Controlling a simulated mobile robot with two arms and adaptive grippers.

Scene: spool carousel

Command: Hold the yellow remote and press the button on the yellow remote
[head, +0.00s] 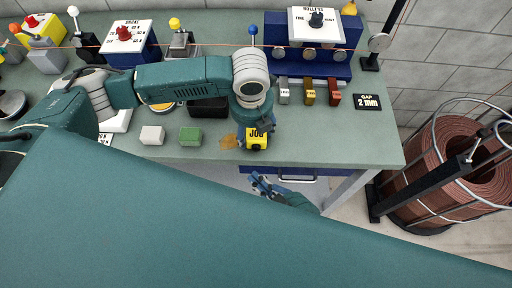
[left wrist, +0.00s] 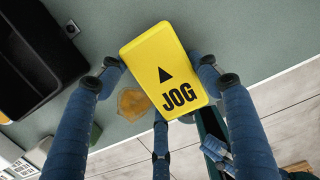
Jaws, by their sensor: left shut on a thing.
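The yellow remote (head: 261,141) is off the table top, near the table's front edge. In the left wrist view the yellow remote (left wrist: 162,68) shows a black triangle and the word JOG. My left gripper (head: 254,128) is shut on it, with fingertips on both sides in the left wrist view (left wrist: 158,76). A small dark spot shows on its front end in the head view; I cannot tell if it is the button. My right gripper (head: 262,184) is lower, just in front of the table edge, apart from the remote. Its opening is unclear.
The green table (head: 350,145) holds a white block (head: 152,135), a green block (head: 190,136) and a black tray (head: 208,108). A GAP 2 mm sign (head: 367,102) lies at the right. A copper-coloured spool (head: 455,165) stands right of the table.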

